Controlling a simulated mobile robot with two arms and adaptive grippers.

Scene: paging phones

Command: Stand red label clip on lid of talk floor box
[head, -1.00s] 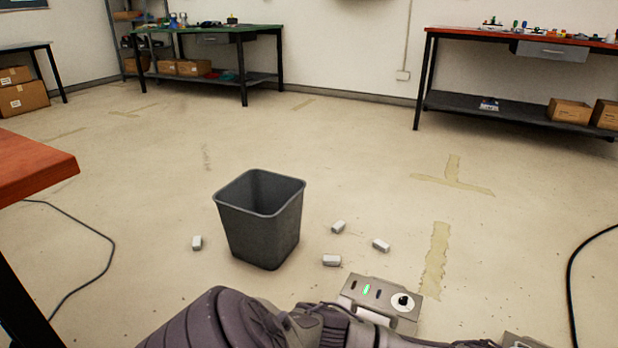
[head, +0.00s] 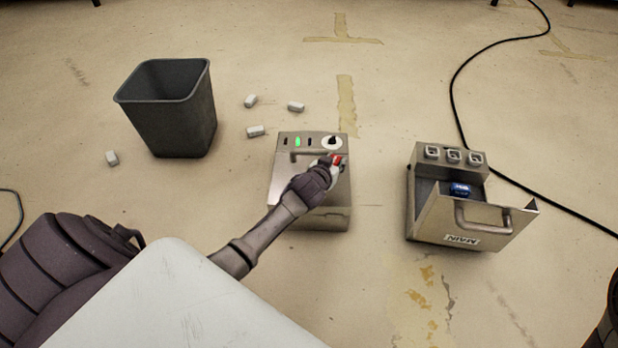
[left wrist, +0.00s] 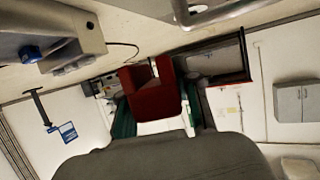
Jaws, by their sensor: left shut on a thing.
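My left gripper (head: 328,170) is shut on the red label clip (head: 337,159). In the left wrist view the clip (left wrist: 152,92) shows large between the fingers. The gripper is over the upper right part of a closed grey floor box (head: 310,217), near its round dial; I cannot tell whether the clip touches the lid. No label reading "talk" is readable on this box. A second floor box (head: 425,224), marked MAIN, stands to the right with its front part open and a blue item (head: 459,189) inside. My right gripper is out of view.
A dark waste bin (head: 170,110) stands at the back left. A black cable (head: 452,90) runs along the floor behind the MAIN box. Floor between the two boxes is clear.

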